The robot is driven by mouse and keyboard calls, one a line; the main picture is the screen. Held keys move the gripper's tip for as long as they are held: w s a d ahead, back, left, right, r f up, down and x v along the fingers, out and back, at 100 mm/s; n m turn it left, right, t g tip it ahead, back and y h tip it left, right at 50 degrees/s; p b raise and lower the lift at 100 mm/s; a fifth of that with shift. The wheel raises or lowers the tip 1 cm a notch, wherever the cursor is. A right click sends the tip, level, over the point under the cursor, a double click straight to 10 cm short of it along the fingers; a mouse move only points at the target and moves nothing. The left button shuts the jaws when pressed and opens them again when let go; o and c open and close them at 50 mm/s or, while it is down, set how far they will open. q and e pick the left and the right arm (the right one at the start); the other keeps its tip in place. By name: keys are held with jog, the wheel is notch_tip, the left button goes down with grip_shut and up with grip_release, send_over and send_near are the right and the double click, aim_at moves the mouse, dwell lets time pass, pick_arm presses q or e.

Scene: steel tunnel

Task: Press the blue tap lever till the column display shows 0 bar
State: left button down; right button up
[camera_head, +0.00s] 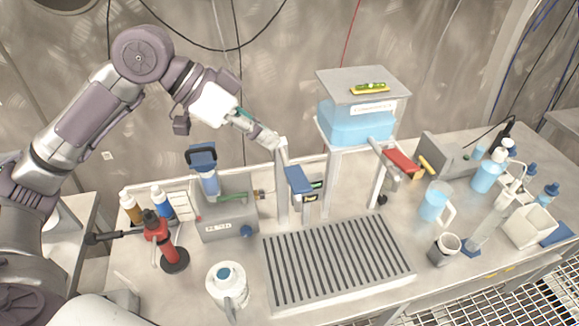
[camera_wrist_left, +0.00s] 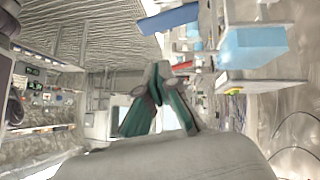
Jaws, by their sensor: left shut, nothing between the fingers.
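The blue tap lever (camera_head: 298,179) sticks out from the top part of a slim pale column (camera_head: 282,200) behind the drain grate. Small dark displays (camera_head: 310,198) with lit digits sit just below and beside the lever; the digits are too small to read. My left gripper (camera_head: 272,140) is shut and empty, at the column's top, above and behind the lever. Whether it touches the column I cannot tell. In the left wrist view its closed fingertips (camera_wrist_left: 158,70) are apart from a blue bar (camera_wrist_left: 168,18), which looks like the lever. My right gripper is not in view.
A slatted grate (camera_head: 335,262) lies in front. A white jug (camera_head: 228,285), a red stand (camera_head: 160,240), a grey box (camera_head: 226,220) and bottles (camera_head: 489,172) crowd the bench.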

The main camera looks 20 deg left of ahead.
aim_at(305, 182)
pick_arm(q)
jog(key=p+x, duration=0.1)
jog(key=x, duration=0.4)
jog(key=shift+d+f, duration=0.2)
jog(key=shift+d, duration=0.1)
jog(key=shift+s+f+p, duration=0.2)
jog(key=shift+f+p, duration=0.25)
jog(key=shift+f, duration=0.75)
jog(key=shift+s+f, duration=0.2)
jog(key=shift+f, duration=0.45)
jog(key=shift+d, duration=0.1)
jog(key=shift+w, duration=0.1)
